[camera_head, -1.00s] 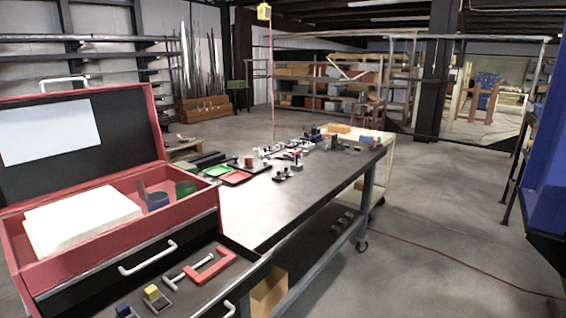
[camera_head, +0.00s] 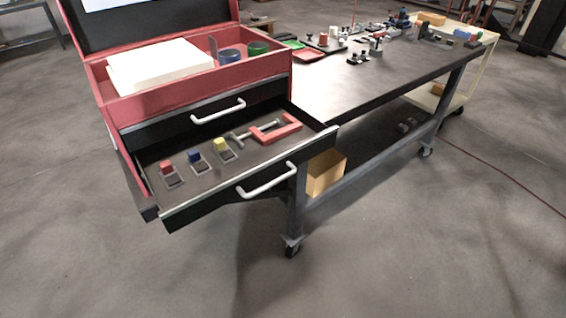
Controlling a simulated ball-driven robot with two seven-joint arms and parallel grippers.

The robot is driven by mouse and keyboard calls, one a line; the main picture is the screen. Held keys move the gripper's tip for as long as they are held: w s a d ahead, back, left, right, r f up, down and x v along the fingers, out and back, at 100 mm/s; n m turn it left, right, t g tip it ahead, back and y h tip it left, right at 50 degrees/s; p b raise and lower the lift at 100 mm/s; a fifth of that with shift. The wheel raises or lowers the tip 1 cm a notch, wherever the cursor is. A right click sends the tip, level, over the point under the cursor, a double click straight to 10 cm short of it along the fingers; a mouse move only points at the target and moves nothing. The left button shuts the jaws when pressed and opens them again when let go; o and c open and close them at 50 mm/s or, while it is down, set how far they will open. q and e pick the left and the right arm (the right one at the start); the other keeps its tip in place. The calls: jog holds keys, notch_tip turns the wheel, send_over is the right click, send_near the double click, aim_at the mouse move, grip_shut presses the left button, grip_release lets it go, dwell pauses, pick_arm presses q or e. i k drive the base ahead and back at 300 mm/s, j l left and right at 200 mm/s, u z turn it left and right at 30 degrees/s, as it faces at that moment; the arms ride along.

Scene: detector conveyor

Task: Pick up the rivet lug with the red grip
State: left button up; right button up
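The rivet lug with the red grip (camera_head: 167,169) stands in the open drawer (camera_head: 180,209) of the red tool chest, near the drawer's left end. It has a small red block on top of a dark base. Beside it to the right stand a similar lug with a blue grip (camera_head: 195,157) and one with a yellow grip (camera_head: 219,145). Neither of my grippers is in view.
A red clamp (camera_head: 276,131) lies in the same drawer. The drawer has a white handle (camera_head: 267,181) on its front. The workbench (camera_head: 335,92) with several parts stands to the right, a cardboard box (camera_head: 325,172) below it. The floor in front is clear.

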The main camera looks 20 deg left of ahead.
aim_at(170, 175)
jog(key=u, duration=1.15)
